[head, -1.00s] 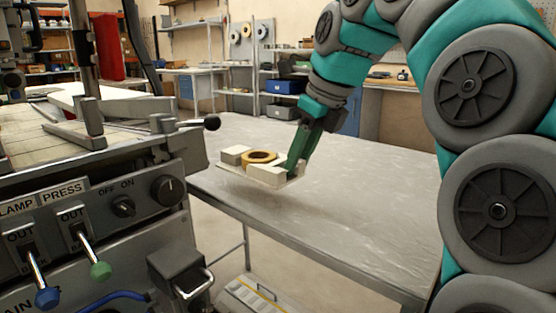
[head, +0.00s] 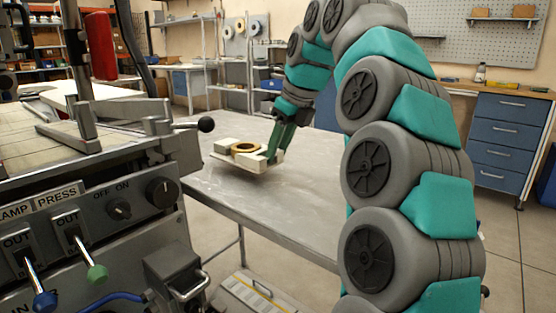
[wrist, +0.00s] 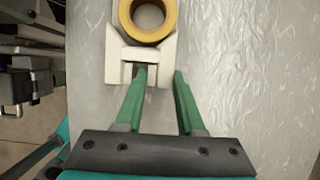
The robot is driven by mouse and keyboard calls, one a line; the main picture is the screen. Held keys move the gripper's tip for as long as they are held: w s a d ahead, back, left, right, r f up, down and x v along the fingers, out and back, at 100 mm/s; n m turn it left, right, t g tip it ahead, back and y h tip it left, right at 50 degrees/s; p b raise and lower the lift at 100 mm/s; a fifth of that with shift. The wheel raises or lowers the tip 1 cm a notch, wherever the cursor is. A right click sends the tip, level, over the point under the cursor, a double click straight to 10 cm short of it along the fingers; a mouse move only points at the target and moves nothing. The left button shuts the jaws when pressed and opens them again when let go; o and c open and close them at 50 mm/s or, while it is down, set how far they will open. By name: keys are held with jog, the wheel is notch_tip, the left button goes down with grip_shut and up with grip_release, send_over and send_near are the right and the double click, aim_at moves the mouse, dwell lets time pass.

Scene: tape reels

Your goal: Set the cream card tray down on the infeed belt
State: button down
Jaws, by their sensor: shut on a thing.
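The cream card tray (head: 222,158) is in the air a little above the grey metal bench, tilted slightly, with a yellow-brown tape reel (head: 246,148) on it. My gripper (head: 272,156) is shut on the tray's near right part. In the wrist view the tray (wrist: 112,65) shows with the reel (wrist: 127,22) at the top edge. One finger of my gripper (wrist: 160,73) is in the tray's slot and the other is along its right side. A pale slatted surface (head: 30,128) on the machine at left may be the infeed belt; I cannot tell for sure.
The grey bench (head: 300,200) is clear around the tray. The machine's control panel (head: 90,210) with knobs and levers stands at left. A black ball-ended handle (head: 205,125) sticks out from the machine towards the tray. Blue drawers (head: 505,140) stand back right.

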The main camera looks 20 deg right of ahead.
aim_at(279, 158)
jog(key=shift+f, duration=1.35)
jog(key=shift+f, duration=0.15)
jog(key=c, duration=0.5)
grip_release()
jog(key=shift+r, duration=0.3)
jog(key=shift+s+d+r, duration=0.15)
jog(key=shift+d+r, duration=0.05)
jog(key=shift+r, duration=0.35)
jog(key=v, duration=0.3)
jog(key=shift+s+r, duration=0.1)
jog(key=shift+r, duration=0.05)
jog(key=p+v, duration=0.2)
jog(key=shift+s+d+r, duration=0.1)
jog(key=shift+s+r, duration=0.05)
jog(key=shift+r, duration=0.2)
